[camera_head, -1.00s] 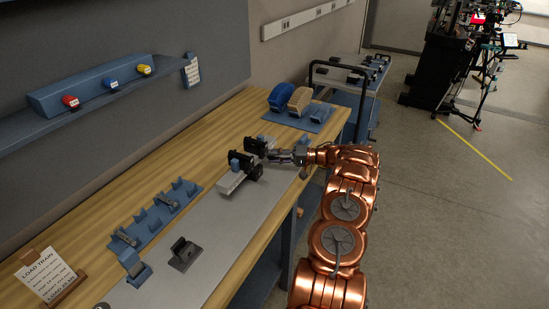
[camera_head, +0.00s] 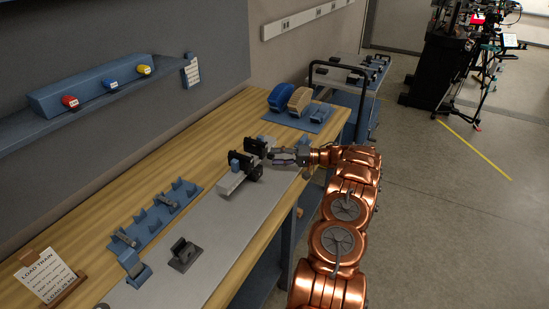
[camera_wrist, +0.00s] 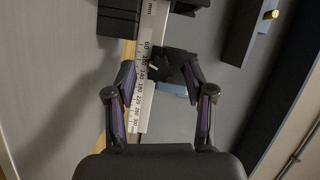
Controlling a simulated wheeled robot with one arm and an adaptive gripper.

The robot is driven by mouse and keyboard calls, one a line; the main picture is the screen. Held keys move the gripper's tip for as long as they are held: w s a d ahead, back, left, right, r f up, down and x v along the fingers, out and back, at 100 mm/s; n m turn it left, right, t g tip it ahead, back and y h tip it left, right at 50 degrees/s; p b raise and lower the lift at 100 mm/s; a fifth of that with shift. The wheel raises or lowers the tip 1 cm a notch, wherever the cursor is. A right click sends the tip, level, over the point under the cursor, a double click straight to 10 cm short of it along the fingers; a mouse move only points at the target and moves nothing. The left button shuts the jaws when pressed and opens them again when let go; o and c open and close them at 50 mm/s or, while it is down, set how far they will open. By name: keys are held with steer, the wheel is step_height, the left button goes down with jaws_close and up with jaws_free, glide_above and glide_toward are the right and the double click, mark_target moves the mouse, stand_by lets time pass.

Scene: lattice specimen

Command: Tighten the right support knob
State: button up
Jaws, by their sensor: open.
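Two black supports stand on a pale metal beam on the bench: one farther back (camera_head: 258,147) and one nearer (camera_head: 253,171), with a small blue piece between or on them. My gripper (camera_head: 280,157) points left at them from the right side of the bench. In the wrist view my gripper (camera_wrist: 159,74) is open, its two fingers spread on either side of a dark knob-like part (camera_wrist: 177,66). I cannot tell whether a fingertip touches it. A white millimetre scale (camera_wrist: 148,85) runs beside this part. Which support carries the right knob is unclear.
A blue rack with small parts (camera_head: 160,215) and a dark bracket (camera_head: 184,254) lie nearer on the bench. Blue and beige pieces (camera_head: 299,100) stand at the far end. A cart (camera_head: 345,85) is beyond. The metal plate in front is mostly clear.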

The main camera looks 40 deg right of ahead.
steer(key=f+v, duration=0.1)
steer(key=v, duration=0.9)
steer(key=shift+s+d+r, duration=0.3)
steer(key=shift+r, duration=0.15)
steer(key=shift+r, duration=0.1)
